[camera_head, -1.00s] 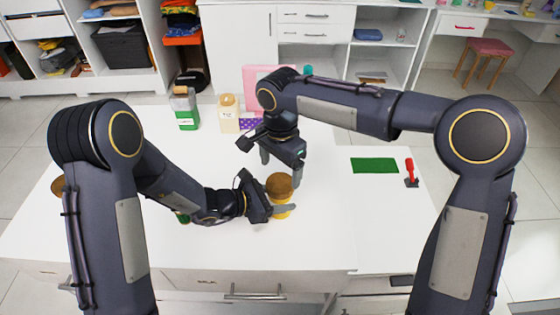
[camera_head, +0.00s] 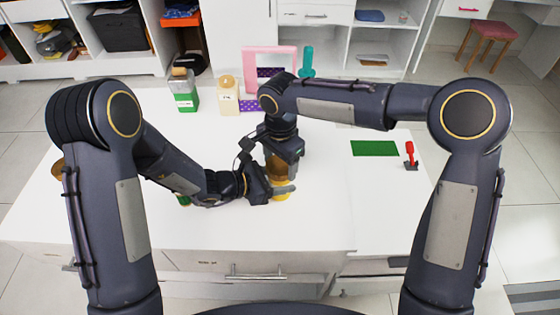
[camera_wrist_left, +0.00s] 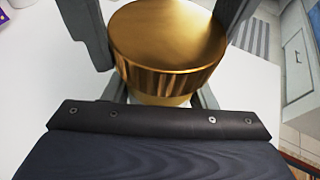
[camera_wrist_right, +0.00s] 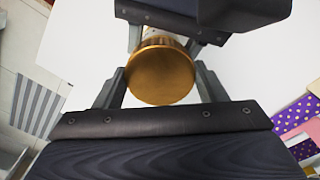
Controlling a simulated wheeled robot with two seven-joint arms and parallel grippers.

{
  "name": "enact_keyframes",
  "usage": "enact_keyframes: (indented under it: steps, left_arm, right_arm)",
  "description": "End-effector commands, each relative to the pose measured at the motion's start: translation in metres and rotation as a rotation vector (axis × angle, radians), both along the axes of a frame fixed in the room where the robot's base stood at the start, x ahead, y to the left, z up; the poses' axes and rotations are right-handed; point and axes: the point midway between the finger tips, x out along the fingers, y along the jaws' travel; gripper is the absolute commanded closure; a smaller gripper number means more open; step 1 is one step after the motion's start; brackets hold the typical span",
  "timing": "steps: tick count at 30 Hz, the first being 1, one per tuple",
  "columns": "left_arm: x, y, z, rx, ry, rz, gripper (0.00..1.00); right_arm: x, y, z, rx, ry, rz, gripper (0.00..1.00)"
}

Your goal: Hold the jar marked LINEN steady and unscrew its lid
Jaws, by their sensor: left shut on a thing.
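A jar (camera_head: 280,196) with a yellowish body and a gold-brown lid (camera_wrist_left: 168,38) stands upright on the white table. Part of a pale label shows in the right wrist view, but I cannot read it. My left gripper (camera_head: 277,189) is shut around the jar's body below the lid, coming from the left. My right gripper (camera_head: 281,160) points down from above, its fingers on either side of the lid (camera_wrist_right: 160,77). These fingers look open, with little space between them and the lid. The grippers hide much of the jar in the head view.
Behind stand a green and clear container (camera_head: 185,98), another labelled jar (camera_head: 228,100), a pink frame (camera_head: 250,62) and a teal object (camera_head: 307,62). The table's right front is clear.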

Motion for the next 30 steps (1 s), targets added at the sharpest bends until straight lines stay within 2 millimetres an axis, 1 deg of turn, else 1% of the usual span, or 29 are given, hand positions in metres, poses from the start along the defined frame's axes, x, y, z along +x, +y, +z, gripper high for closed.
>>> enact_keyframes:
  steps: [1, 2, 5, 12, 20, 21, 26, 30]
  left_arm:
    - [0.0001, 0.0000, 0.0002, -0.001, 0.000, 0.000, 1.00]
    - [0.0001, 0.0000, 0.0002, -0.001, 0.000, 0.000, 1.00]
    - [0.0001, 0.0000, 0.0002, -0.001, 0.000, 0.000, 1.00]
    - [0.0001, 0.0000, 0.0002, 0.000, 0.000, 0.000, 1.00]
    - [0.0000, 0.0000, 0.0001, 0.000, 0.000, 0.000, 1.00]
    - [0.0000, 0.0001, 0.0000, 0.000, 0.000, 0.000, 1.00]
    - [0.0000, 0.0001, 0.0000, 0.000, 0.000, 0.000, 1.00]
    - [0.0000, 0.0000, 0.0001, 0.000, 0.000, 0.000, 1.00]
  right_arm:
    - [0.0000, 0.0000, 0.0002, 0.000, 0.000, 0.000, 0.60]
    - [0.0000, 0.0000, 0.0002, 0.000, 0.000, 0.000, 0.63]
    - [0.0001, 0.0001, 0.0004, 0.001, -0.001, 0.018, 0.63]
    - [0.0003, 0.0000, 0.0009, 0.001, -0.002, 0.275, 0.63]
    - [0.0004, -0.0001, 0.0009, 0.001, -0.002, 0.298, 0.63]
    - [0.0004, -0.0001, 0.0010, 0.001, -0.002, 0.298, 0.35]
    - [0.0004, -0.0001, 0.0009, 0.001, -0.002, 0.297, 0.14]
    - [0.0003, 0.0000, 0.0008, 0.001, -0.002, 0.297, 0.14]
